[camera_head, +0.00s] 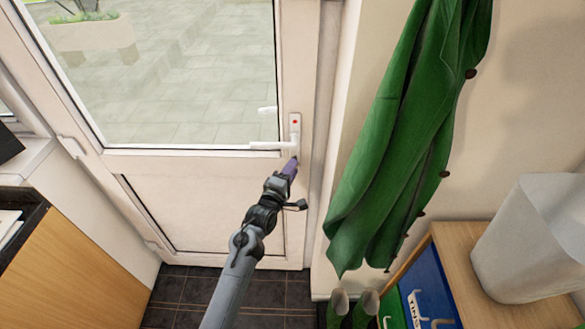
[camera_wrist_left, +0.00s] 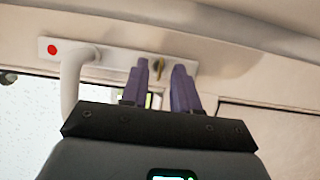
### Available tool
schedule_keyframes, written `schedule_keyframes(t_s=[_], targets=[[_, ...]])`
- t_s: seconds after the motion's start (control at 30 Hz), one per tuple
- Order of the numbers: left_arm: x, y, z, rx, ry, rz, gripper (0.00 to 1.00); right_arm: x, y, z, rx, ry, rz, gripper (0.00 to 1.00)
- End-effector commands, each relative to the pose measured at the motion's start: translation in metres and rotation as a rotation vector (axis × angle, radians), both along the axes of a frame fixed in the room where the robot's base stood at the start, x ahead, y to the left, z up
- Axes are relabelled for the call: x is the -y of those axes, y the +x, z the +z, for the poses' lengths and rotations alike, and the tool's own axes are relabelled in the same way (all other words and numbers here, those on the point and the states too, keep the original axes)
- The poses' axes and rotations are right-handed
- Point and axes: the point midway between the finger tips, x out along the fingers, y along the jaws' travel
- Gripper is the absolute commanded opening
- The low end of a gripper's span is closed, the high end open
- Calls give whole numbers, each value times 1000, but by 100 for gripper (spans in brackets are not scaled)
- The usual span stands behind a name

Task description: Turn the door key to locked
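The white door (camera_head: 205,195) stands closed in the head view. Its white handle plate (camera_head: 295,125) carries a red dot, and a lever handle (camera_head: 268,145) points left. In the left wrist view, the brass-coloured key (camera_wrist_left: 158,66) sits in the plate (camera_wrist_left: 115,54), at the end away from the red dot. My left gripper (camera_head: 291,165) is at the lower end of the plate. Its purple fingers are apart, and the key shows in the gap between the fingertips (camera_wrist_left: 161,70). I cannot tell whether the fingertips reach around the key. The key is hidden in the head view. My right gripper is not in view.
A green coat (camera_head: 405,140) hangs close to the right of the door. A wooden cabinet (camera_head: 75,265) stands at left. The dark tiled floor (camera_head: 190,290) is clear.

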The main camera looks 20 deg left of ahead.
Motion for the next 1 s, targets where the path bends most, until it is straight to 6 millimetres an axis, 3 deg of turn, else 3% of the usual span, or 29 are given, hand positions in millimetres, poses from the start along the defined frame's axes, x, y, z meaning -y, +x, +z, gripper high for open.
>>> schedule_keyframes(t_s=[0.47,0.7,1.0], targets=[[0,11,0,0,0,0,30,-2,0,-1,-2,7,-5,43],[0,11,0,0,0,0,0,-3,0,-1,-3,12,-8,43],[0,11,1,-3,7,0,0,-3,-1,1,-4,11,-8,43]])
